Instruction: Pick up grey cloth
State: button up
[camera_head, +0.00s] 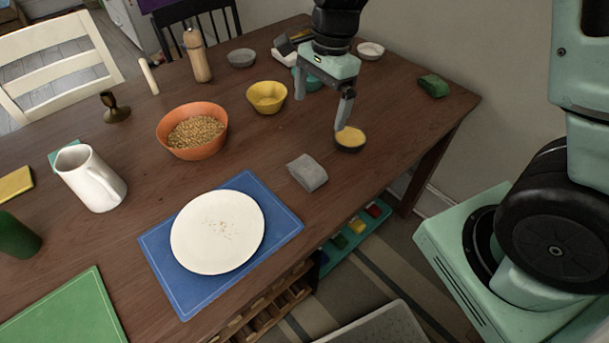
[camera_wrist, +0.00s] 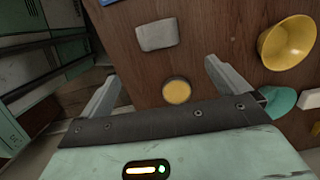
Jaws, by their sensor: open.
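The grey cloth (camera_head: 308,173) lies folded on the wooden table, right of the white plate and near the table's front edge. It also shows at the top of the wrist view (camera_wrist: 157,35), beyond my fingertips. My gripper (camera_head: 322,112) is open and empty above the table, farther back than the cloth and apart from it. In the wrist view the two fingers of my gripper (camera_wrist: 160,75) are spread wide. A small round dish with a yellow top (camera_head: 350,139) stands below my gripper; in the wrist view the dish (camera_wrist: 177,91) shows between the fingers.
A yellow bowl (camera_head: 267,97) and an orange bowl of grain (camera_head: 192,131) stand left of my gripper. A white plate (camera_head: 218,246) rests on a blue placemat (camera_head: 291,226). A green item (camera_head: 433,86) lies at the right. Table around the cloth is bare.

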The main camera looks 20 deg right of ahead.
jog(key=b, duration=0.1)
send_over(308, 164)
jog(key=d, duration=0.1)
jog(key=f, duration=1)
jog(key=shift+w+d+f, duration=0.1)
jog(key=shift+w+f, duration=0.15)
jog(key=shift+f, duration=0.15)
jog(key=shift+s+a+f, duration=0.1)
jog(key=shift+a+f, duration=0.1)
jog(key=shift+f, duration=0.75)
jog(key=shift+s+a+f, duration=0.1)
jog(key=shift+a+f, duration=0.1)
jog(key=shift+f, duration=0.7)
jog(key=shift+s+a+f, duration=0.1)
jog(key=shift+a+f, duration=0.1)
jog(key=shift+f, duration=0.75)
jog(key=c, duration=0.8)
